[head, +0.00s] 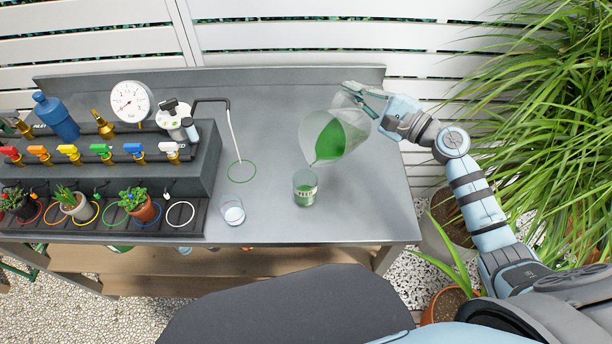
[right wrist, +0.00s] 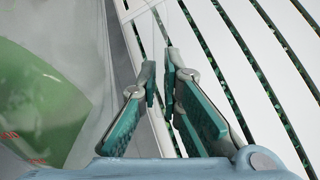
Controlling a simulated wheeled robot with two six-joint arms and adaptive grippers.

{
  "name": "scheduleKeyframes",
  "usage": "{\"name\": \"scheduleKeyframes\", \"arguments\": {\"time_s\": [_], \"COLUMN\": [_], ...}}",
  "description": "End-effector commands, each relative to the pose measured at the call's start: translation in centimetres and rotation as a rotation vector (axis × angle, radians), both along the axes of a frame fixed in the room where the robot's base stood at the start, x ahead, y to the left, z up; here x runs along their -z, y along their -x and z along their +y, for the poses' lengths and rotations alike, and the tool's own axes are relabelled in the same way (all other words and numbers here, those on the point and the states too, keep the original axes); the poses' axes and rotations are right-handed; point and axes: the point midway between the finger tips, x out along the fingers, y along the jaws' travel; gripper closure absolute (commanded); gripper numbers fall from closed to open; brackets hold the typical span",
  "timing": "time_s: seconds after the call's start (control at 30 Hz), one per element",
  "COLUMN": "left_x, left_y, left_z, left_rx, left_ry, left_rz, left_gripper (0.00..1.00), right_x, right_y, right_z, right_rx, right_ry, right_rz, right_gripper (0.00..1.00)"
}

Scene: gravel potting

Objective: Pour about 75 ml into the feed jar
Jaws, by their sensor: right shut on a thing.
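A clear jug (head: 348,133) with green liquid is tilted to the left above the bench. My right gripper (head: 358,92) is shut on the jug at its upper right side. In the right wrist view the jug (right wrist: 45,100) fills the left side, beside the gripper fingers (right wrist: 165,85). The jug's lip is just above the feed jar (head: 305,189), a small clear jar labelled FEED. The jar stands upright on the bench and green shows in it; the exact level is hard to read. My left gripper is not in view.
A small clear cup (head: 232,211) stands left of the jar, and a green ring (head: 241,172) marks the bench (head: 270,110) under a thin spout. A grey manifold (head: 195,165) with coloured valves, a gauge (head: 130,102) and potted plants fills the left. The bench right of the jar is clear.

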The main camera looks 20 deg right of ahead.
Motion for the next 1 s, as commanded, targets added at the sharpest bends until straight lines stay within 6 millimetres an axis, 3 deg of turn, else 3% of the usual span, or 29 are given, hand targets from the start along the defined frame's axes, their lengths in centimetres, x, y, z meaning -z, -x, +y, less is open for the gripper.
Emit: {"name": "scheduleKeyframes", "arguments": {"time_s": [1.0], "left_x": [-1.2], "left_y": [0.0], "left_z": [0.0], "left_rx": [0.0], "left_ry": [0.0], "left_rz": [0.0], "left_gripper": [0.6], "right_x": [-0.9], "right_y": [0.4], "right_z": [0.6], "right_rx": [0.0], "right_ry": [0.05], "right_rz": [-0.035], "right_gripper": [1.0]}}
